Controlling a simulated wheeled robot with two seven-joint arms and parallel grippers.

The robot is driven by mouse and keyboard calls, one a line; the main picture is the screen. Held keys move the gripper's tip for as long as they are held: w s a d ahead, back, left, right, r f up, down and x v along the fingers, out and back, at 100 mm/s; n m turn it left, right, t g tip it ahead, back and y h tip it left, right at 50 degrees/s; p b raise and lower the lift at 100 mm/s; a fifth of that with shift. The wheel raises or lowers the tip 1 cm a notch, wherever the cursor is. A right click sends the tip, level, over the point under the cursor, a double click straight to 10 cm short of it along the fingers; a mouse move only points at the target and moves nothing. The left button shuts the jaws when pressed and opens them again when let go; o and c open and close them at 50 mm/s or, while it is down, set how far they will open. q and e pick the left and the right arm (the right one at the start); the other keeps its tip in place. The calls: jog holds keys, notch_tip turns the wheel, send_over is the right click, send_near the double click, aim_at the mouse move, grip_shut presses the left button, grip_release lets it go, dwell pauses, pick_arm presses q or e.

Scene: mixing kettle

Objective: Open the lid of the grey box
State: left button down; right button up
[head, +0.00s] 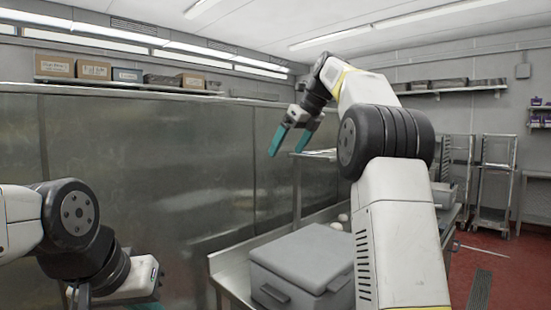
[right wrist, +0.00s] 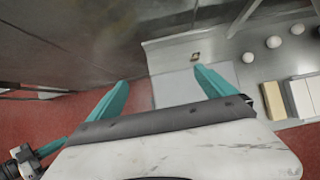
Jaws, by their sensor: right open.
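The grey box (head: 276,292) stands on a steel counter, low in the middle of the head view. Its flat lid (head: 305,255) is down, and a dark latch shows on its front side. My right arm partly hides its right side. My right gripper (head: 286,152) is raised above and behind the box, its teal fingers apart and empty. In the right wrist view the fingers (right wrist: 161,77) are spread over a pale grey flat surface; I cannot tell if it is the lid. My left gripper (head: 112,293) is low at the left, partly cut off, its jaws unclear.
The steel counter (head: 222,275) runs back beside a tall metal wall panel (head: 200,150). White round pieces (right wrist: 273,41), a tan block (right wrist: 273,100) and white blocks (right wrist: 300,98) lie on the counter. Racks (head: 495,175) stand at the far right on the red floor.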

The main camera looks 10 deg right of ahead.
jog(key=shift+s+d+r, duration=0.2)
jog(key=shift+s+r, duration=0.05)
jog(key=shift+r, duration=0.2)
